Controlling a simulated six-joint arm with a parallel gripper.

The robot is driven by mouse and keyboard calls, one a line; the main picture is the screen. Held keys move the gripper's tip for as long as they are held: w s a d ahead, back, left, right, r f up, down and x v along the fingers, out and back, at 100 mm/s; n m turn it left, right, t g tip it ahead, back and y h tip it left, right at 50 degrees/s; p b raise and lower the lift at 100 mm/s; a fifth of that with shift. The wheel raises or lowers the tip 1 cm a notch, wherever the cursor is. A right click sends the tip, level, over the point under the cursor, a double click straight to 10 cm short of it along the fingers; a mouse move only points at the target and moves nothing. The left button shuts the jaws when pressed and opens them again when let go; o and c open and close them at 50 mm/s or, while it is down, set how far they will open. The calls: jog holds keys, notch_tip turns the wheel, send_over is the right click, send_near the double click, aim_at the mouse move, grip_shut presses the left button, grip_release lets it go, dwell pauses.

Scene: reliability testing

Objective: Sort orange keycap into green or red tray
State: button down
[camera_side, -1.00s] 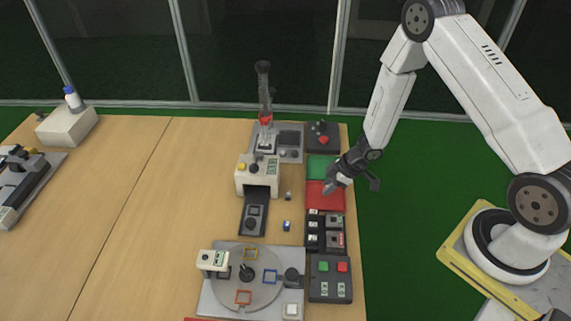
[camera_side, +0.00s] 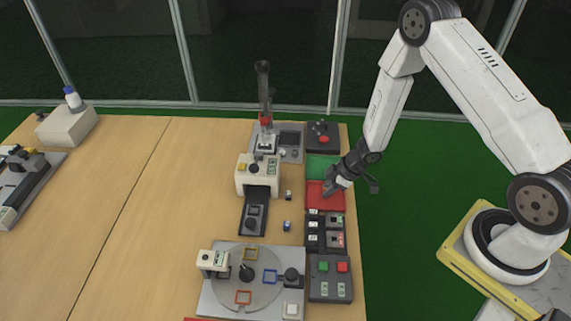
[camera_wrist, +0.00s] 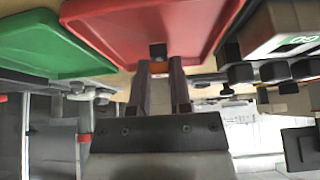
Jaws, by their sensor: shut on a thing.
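The red tray (camera_side: 333,204) lies near the table's right edge, with the green tray (camera_side: 318,172) just behind it. My gripper (camera_side: 326,192) is low at the red tray, its tips over the tray's middle. In the wrist view, my gripper (camera_wrist: 159,62) has its fingers close together on a small dark block (camera_wrist: 158,51) in front of the red tray (camera_wrist: 185,20). The block looks dark here; no orange shows, and its underside contact is unclear. The green tray (camera_wrist: 45,45) is to the left in that view.
A white machine (camera_side: 257,174) with a dark chute stands left of the trays. A small blue-topped piece (camera_side: 287,226) lies on the table. Dark switch boxes (camera_side: 313,232) and a button box (camera_side: 330,287) line the right edge. The table's left-middle is clear.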

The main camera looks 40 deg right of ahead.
jog(key=shift+f, duration=0.3)
dwell(0.5)
jog(key=shift+c, duration=2.4)
grip_release()
jog(key=shift+r, duration=0.15)
jog(key=shift+r, duration=2.85)
jog(key=shift+r, duration=0.1)
